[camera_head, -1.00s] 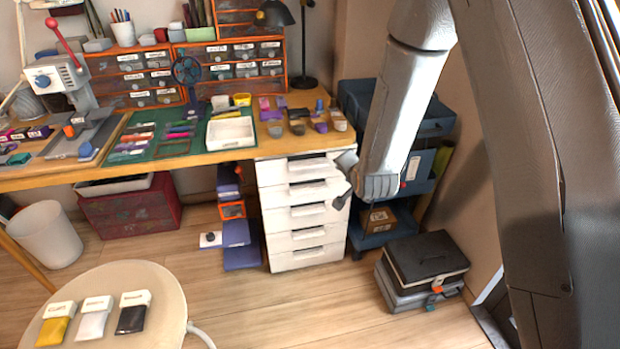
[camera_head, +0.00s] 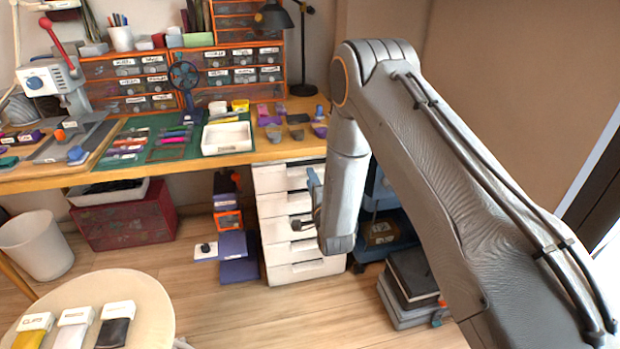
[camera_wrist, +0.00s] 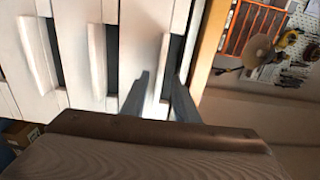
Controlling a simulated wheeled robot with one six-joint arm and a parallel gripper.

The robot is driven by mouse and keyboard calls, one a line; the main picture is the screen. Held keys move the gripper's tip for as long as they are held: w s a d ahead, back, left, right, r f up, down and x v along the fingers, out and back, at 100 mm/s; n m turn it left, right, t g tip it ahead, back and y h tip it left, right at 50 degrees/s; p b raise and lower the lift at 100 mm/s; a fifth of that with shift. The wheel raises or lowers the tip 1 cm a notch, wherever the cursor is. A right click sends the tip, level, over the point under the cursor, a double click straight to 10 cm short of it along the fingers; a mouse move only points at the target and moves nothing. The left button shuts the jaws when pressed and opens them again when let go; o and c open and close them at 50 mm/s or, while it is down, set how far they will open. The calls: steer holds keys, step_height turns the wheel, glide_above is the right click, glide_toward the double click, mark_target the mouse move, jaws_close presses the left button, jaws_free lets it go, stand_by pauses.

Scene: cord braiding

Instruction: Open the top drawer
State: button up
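The white drawer unit (camera_head: 306,272) stands under the right end of the table. Its top drawer (camera_head: 270,180) sits just below the tabletop and looks closed; my arm hides its right part. My gripper (camera_head: 304,200) is in front of the upper drawers with its fingers apart. In the wrist view the drawers appear turned on their side. The top drawer's pale handle (camera_wrist: 160,68) lies nearest the tabletop edge, and my gripper (camera_wrist: 160,84) has one finger to each side of it. I cannot tell whether the fingers touch the handle.
The wooden tabletop (camera_head: 60,182) overhangs the drawers. A blue cart (camera_head: 378,222) and black-and-grey cases (camera_head: 412,285) stand to the right. Purple boxes (camera_head: 238,262) stand left of the drawers. A round stool (camera_head: 150,310) is at front left, with open floor between.

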steer(key=shift+x, duration=1.2)
jaws_close()
stand_by(0.6)
